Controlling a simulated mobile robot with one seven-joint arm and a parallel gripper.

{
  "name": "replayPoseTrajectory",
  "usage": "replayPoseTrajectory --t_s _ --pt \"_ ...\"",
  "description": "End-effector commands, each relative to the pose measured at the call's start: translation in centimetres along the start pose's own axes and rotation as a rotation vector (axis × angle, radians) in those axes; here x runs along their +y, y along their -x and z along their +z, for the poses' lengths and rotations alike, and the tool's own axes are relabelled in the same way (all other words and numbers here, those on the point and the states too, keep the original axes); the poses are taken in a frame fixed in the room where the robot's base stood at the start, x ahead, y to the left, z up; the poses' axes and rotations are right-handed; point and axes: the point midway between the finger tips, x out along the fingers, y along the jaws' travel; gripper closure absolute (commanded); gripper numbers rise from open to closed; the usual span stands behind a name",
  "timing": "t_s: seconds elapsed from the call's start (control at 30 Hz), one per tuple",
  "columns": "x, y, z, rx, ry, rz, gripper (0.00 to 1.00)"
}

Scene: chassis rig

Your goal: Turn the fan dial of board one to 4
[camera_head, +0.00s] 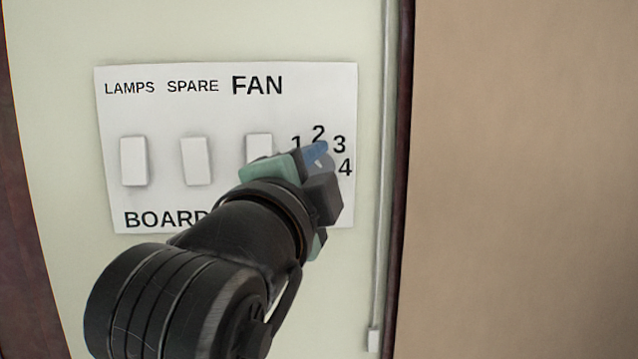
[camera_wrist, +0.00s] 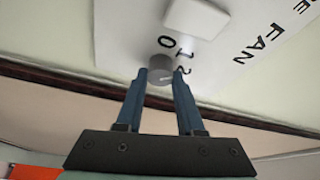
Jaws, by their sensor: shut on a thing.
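The white board (camera_head: 170,110) carries the words LAMPS, SPARE, FAN and BOARD; its number is hidden behind my arm. The fan dial (camera_wrist: 160,66) is a small grey round knob, seen in the wrist view between my fingertips. My gripper (camera_wrist: 161,76) is shut on it, one blue finger on each side. In the head view my gripper (camera_head: 317,155) covers most of the dial. The numbers 1, 2, 3 and 4 (camera_head: 345,168) show around it there; 0, 1 and 2 show in the wrist view. Where the dial points is too unclear to tell.
Three white rocker switches stand left of the dial: the lamps switch (camera_head: 134,161), the spare switch (camera_head: 196,161) and the fan switch (camera_head: 259,147), the last partly behind my gripper. A pale vertical conduit (camera_head: 383,200) and a dark edge run right of the board.

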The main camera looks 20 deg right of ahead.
Motion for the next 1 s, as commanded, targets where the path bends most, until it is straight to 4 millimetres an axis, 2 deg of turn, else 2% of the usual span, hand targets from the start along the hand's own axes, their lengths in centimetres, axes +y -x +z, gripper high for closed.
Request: replayPoseTrajectory --t_s 1.0 --pt "-0.34 -0.06 -0.08 -0.001 -0.894 0.376 1.0"
